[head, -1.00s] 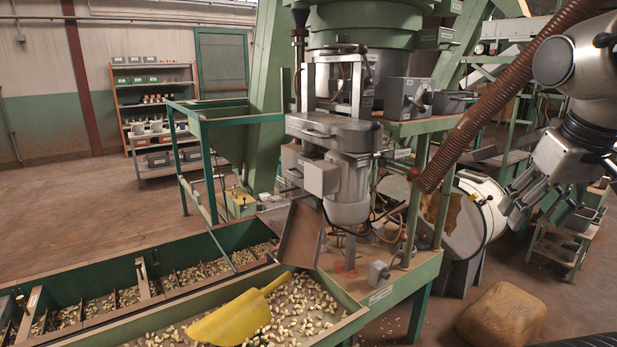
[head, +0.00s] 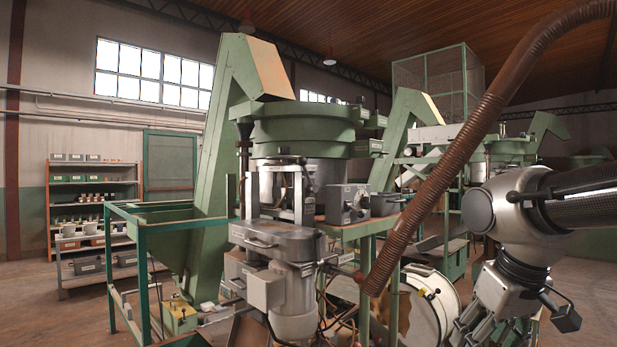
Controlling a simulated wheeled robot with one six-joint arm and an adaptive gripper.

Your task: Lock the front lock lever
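My gripper (head: 470,328) is at the lower right, pointing down and left, with its fingers running close to the bottom edge. Whether they are parted is unclear, and I see nothing held in them. The pale round drum (head: 420,312) is just to its left. A small dark-tipped lever (head: 431,294) sits on the drum's face, apart from the gripper. I cannot tell whether it is the front lock lever or which way it is set. The green and grey hopper machine (head: 302,130) stands in the centre, with a motor unit (head: 292,300) low on its front.
A brown ribbed hose (head: 437,172) curves down between the machine and my arm. A grey control box (head: 346,204) stands on the green frame. A green-framed stand (head: 128,270) is at the left, and shelves (head: 92,205) stand by the wall. Open floor shows at the lower left.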

